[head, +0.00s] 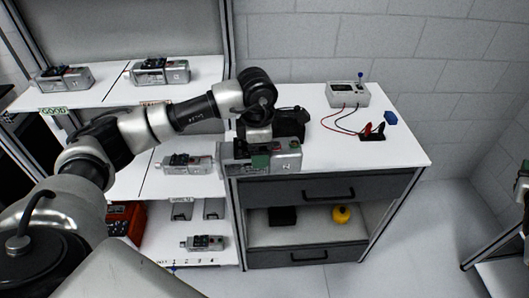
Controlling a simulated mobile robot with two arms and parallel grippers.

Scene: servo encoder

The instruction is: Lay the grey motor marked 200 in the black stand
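My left gripper (259,142) points down at the front of the white-topped bench. It appears shut on a grey motor (285,161), which hangs level at the bench's front edge, with a green patch on its near side. The fingertips are mostly hidden and the motor's marking is too small to read. A black stand (291,122) is on the bench just behind the gripper and motor, partly covered by the wrist; the motor is nearer to me than the stand.
The shelf on the left holds other grey motors (160,71), (187,163), (205,243). The bench top is clear right of the stand.

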